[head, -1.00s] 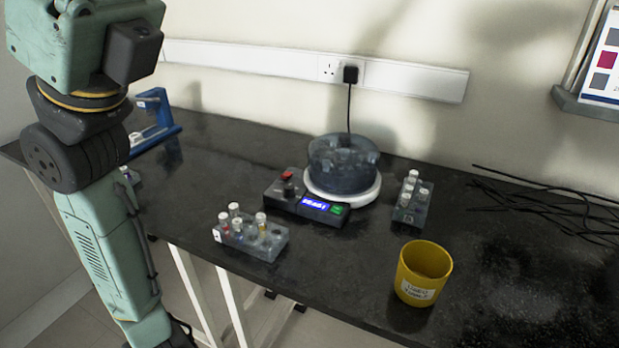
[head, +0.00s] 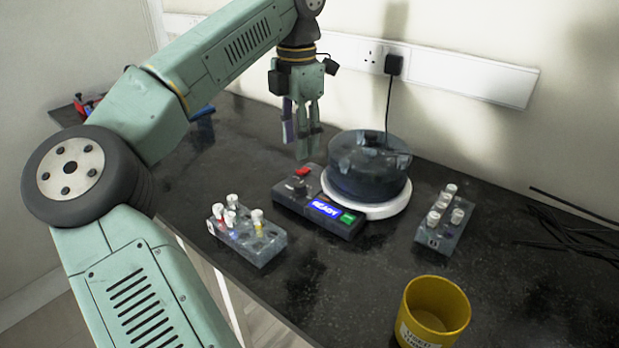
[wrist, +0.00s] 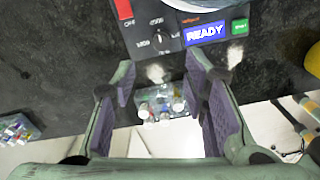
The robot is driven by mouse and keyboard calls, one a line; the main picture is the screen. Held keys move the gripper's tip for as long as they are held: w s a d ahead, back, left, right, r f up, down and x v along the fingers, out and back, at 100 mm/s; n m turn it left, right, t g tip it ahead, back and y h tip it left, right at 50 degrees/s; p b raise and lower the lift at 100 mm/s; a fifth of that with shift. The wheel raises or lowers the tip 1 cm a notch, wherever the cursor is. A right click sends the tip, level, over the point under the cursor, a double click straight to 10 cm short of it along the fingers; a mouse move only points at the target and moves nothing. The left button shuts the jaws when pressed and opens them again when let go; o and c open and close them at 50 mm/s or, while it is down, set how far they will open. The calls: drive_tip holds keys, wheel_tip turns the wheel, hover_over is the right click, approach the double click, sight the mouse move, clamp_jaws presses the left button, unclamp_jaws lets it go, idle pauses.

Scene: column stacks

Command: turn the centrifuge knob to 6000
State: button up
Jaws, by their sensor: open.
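The centrifuge (head: 369,166) has a clear grey bowl on a white round base, with a dark control box (head: 320,210) in front of it. The box carries a dark knob (head: 299,187), a red switch (head: 303,171), a blue display reading READY and a green button. In the wrist view the knob (wrist: 161,41) shows at the top, with small white labels around it that are too small to read surely. My gripper (head: 304,150) points down above the bench, behind and above the knob. Its fingers are apart and empty, and they are clear of the knob.
A tube rack (head: 248,236) with several capped tubes stands left of the control box. Another rack (head: 444,220) stands right of the centrifuge. A yellow cup (head: 434,312) is near the front edge. Black cables (head: 570,237) lie at the right.

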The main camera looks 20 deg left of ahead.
sight(300, 184)
wheel_tip(300, 184, down, 10)
drive_tip(key=shift+d+f+p, duration=0.1)
drive_tip(key=shift+p, duration=0.2)
drive_tip(key=shift+c, duration=0.2)
clamp_jaws()
idle(0.3)
